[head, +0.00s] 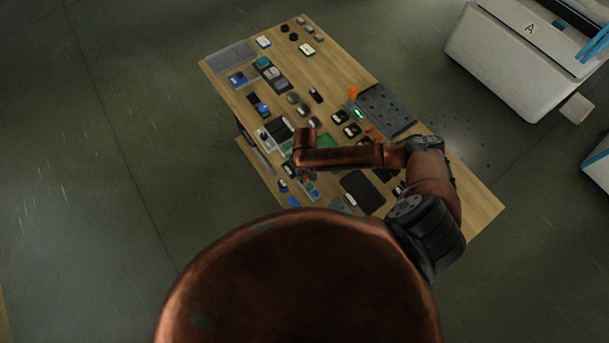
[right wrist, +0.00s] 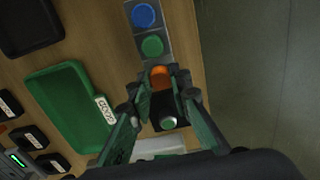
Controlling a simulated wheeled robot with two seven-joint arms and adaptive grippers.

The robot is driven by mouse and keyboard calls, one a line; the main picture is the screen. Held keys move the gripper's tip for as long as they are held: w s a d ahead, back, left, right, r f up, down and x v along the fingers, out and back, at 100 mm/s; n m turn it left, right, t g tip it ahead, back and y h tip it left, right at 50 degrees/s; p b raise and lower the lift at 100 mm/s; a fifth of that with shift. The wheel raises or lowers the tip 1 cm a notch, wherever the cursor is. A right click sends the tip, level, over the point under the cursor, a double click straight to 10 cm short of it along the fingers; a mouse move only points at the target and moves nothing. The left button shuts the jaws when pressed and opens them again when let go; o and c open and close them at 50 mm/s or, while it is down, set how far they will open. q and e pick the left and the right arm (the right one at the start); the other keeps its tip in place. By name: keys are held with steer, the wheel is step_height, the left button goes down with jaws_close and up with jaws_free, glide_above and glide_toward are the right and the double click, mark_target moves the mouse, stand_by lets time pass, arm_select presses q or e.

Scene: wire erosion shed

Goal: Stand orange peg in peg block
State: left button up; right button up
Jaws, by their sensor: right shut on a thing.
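My right gripper (right wrist: 165,92) is shut on the orange peg (right wrist: 160,76), which shows between its green fingertips in the right wrist view. The grey peg block (right wrist: 134,5) lies just beyond the fingertips, with a round blue top (right wrist: 144,15) and a round green top (right wrist: 152,46) in a row. The orange peg lines up with that row; whether it is in the block or above it, I cannot tell. In the head view the right gripper (head: 305,176) is small, low over the table's front left part. My left gripper is not in view.
A green tray (right wrist: 72,105) with a label lies left of the gripper, with black trays beyond. A dark piece with a pale knob (right wrist: 168,123) sits between the fingers. The wooden table (head: 470,205) is crowded; its right end is bare. A dark perforated plate (head: 385,108) lies farther back.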

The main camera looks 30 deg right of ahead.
steer(key=shift+f, duration=0.7)
steer(key=o, duration=1)
steer(key=shift+r+p, duration=3.55)
steer(key=shift+p, duration=0.55)
